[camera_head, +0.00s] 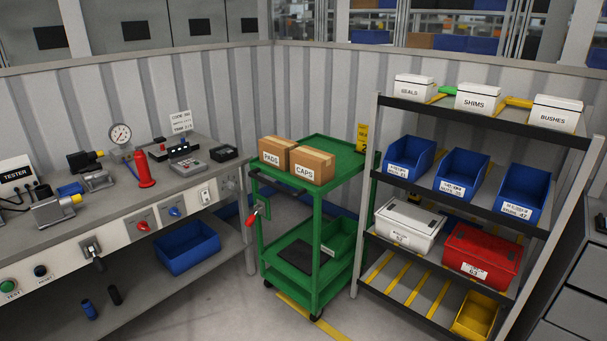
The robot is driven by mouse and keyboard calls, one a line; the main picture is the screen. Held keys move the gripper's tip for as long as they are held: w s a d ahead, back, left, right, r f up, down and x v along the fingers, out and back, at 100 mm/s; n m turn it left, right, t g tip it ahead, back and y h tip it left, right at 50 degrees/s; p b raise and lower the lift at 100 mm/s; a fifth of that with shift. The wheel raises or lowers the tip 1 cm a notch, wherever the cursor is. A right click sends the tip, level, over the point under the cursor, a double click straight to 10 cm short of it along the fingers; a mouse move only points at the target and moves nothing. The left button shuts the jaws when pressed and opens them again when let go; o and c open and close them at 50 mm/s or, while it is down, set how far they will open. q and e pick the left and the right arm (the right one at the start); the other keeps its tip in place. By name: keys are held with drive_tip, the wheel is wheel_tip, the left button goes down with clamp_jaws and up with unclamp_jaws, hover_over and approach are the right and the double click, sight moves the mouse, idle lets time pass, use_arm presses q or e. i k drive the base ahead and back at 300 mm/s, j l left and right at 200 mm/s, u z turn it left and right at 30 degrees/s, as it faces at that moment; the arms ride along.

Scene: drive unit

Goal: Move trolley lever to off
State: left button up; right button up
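The green trolley (317,232) stands between the workbench and the shelf rack. Its lever (252,218) has a red handle on a small grey mount at the trolley's left front post. The handle appears to slant down to the left. Any on or off marking is too small to read. Neither of my grippers is in view.
Cartons marked PADS (273,150) and CAPS (312,165) sit on the trolley's top. The workbench (100,216) is at left, with other switches on its front panel. The rack (372,190) stands close at right. Floor (225,300) is clear before the trolley.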

sight(248, 223)
drive_tip(key=i+l, duration=0.25)
drive_tip(key=i, duration=0.25)
drive_tip(key=i+l, duration=0.25)
drive_tip(key=i, duration=0.25)
drive_tip(key=i+l+z, duration=0.1)
drive_tip(key=i+l, duration=0.15)
drive_tip(key=i, duration=0.25)
drive_tip(key=i+l, duration=0.25)
drive_tip(key=i, duration=0.25)
